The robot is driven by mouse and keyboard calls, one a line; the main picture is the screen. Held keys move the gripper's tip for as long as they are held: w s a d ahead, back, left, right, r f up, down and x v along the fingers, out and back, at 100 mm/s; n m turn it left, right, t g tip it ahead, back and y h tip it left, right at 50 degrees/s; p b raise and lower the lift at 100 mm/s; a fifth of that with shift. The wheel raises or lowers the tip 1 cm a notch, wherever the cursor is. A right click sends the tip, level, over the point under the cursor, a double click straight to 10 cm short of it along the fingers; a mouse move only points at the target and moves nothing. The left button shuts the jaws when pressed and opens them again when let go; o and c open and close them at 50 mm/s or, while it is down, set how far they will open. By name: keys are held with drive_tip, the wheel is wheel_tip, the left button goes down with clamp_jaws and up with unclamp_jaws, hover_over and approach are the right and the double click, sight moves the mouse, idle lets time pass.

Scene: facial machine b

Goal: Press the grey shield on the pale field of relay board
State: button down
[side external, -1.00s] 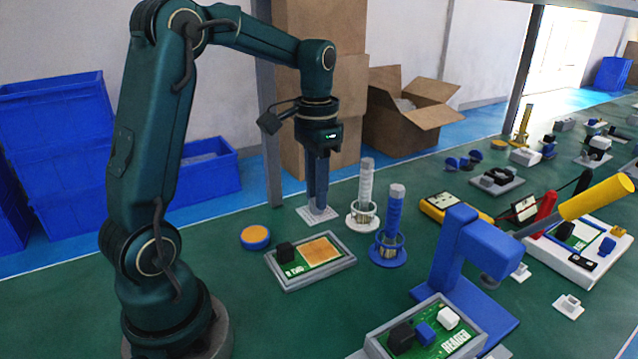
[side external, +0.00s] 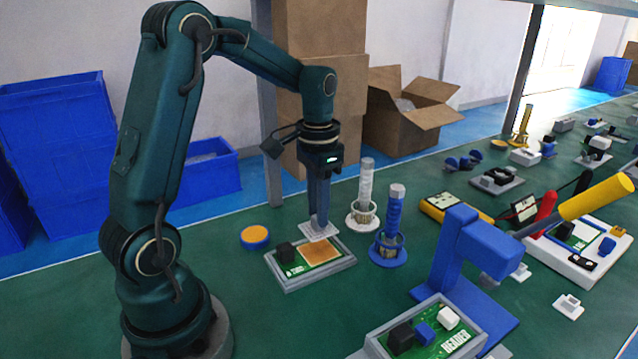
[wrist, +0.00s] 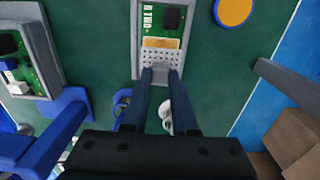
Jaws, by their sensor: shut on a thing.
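The grey shield (side external: 314,231) is a flat perforated plate. My gripper (side external: 320,218) is shut on it and points straight down. The relay board (side external: 284,281) is a grey-framed green board with a black block and a tan pale field (side external: 322,252). In the side view the shield is at the board's far edge, near the pale field. In the wrist view the shield (wrist: 161,56) covers part of the pale field (wrist: 160,43), between my fingertips (wrist: 163,73) and the black block. I cannot tell whether the shield touches the board.
A white stand (side external: 363,220) and a blue stand (side external: 388,255) holding rods are right of the board. An orange-topped blue disc (side external: 255,238) lies left. A blue press (side external: 468,262) and a reader board (side external: 447,343) are in front. Green table is clear at front left.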

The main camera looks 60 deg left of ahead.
sight(318, 231)
drive_tip(key=shift+f, duration=2.35)
drive_tip(key=shift+f, duration=0.3)
drive_tip(key=c, duration=0.6)
unclamp_jaws()
